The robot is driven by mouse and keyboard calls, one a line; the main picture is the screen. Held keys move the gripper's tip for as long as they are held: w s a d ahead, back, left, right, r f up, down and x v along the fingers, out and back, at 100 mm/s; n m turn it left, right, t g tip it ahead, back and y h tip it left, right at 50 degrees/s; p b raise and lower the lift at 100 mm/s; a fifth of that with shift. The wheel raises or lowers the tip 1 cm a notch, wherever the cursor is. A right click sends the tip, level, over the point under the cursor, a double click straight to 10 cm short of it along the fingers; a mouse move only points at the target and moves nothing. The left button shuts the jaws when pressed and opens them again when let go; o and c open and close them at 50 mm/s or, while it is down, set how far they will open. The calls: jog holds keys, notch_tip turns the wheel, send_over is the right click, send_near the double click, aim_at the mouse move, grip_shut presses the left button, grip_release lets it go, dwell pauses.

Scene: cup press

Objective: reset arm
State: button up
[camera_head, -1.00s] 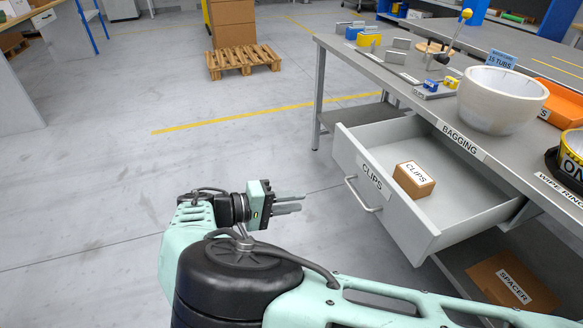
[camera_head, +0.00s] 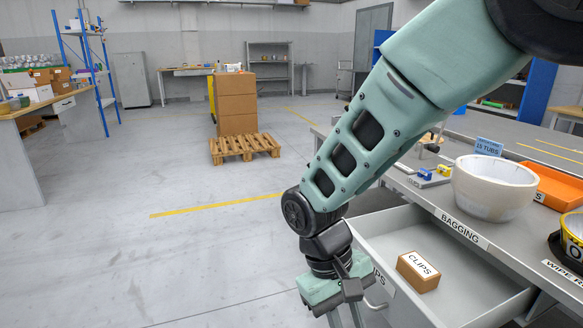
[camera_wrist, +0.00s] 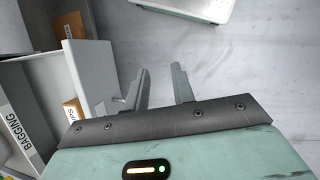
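My gripper (camera_wrist: 160,88) shows in the wrist view with its two fingers apart and nothing between them, above the bare floor. In the head view my gripper (camera_head: 345,318) points down just left of the open drawer (camera_head: 468,300), its fingertips cut off by the lower picture edge. My arm crosses the right half of that view and hides part of the bench and the drawer's left side. A cardboard box labelled CLIPS (camera_head: 418,272) lies in the drawer, apart from my gripper.
A pallet (camera_head: 245,147) with stacked boxes (camera_head: 237,100) stands farther back. The floor to the left is clear.

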jog(key=s+d+r+n+t+y, duration=0.1)
jog(key=s+d+r+t+y, duration=0.1)
jog(key=s+d+r, duration=0.3)
jog(key=s+d+r+n+t+y, duration=0.1)
jog(key=s+r+y, duration=0.15)
jog(key=s, duration=0.55)
notch_tip(320, 180, up, 18)
jog(key=p, duration=1.8)
jog(key=shift+w+a+r, duration=0.2)
jog(key=shift+w+a, duration=0.15)
jog(key=shift+h, duration=0.25)
jog(key=shift+d, duration=0.1)
